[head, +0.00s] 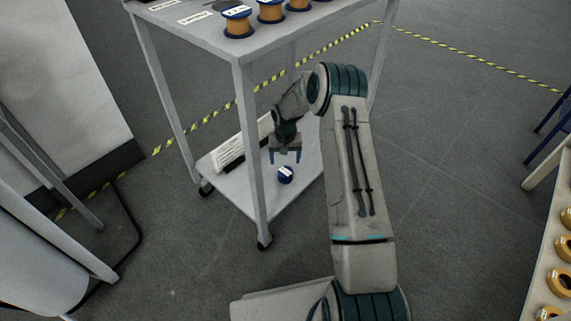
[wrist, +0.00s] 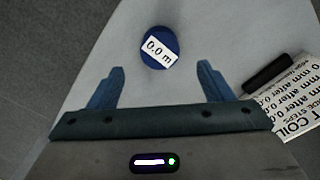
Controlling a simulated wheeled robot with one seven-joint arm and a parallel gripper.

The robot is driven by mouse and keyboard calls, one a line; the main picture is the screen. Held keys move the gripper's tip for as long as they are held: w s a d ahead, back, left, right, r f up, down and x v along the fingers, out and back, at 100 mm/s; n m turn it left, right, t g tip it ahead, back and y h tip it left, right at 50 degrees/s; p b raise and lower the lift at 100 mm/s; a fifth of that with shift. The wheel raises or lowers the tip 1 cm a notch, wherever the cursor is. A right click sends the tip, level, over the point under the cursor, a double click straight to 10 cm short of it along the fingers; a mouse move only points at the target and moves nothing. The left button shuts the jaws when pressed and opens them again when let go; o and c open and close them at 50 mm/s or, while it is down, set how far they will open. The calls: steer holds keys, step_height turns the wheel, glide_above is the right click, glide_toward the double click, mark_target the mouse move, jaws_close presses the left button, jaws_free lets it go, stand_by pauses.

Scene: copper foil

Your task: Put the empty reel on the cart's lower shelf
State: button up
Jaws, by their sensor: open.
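The empty reel (head: 286,174) is a small blue disc with a white label, standing on the cart's lower shelf (head: 245,193). In the wrist view the reel (wrist: 160,48) shows its label "0.0 m" and lies beyond my fingertips, with shelf surface visible around it. My gripper (head: 285,156) is over the lower shelf, just above and behind the reel in the head view. In the wrist view my gripper (wrist: 160,80) has its two blue fingers wide apart with nothing between them. The reel appears apart from both fingers.
Copper-wound reels (head: 238,22) stand on the cart's top shelf (head: 195,32). A printed sign (head: 230,152) lies at the lower shelf's left side; it also shows in the wrist view (wrist: 295,100). A cart leg (head: 248,150) rises near my arm. Several orange rolls (head: 562,250) are at far right.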

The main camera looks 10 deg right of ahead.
steer(key=shift+r+p, duration=0.3)
steer(key=shift+r, duration=1.35)
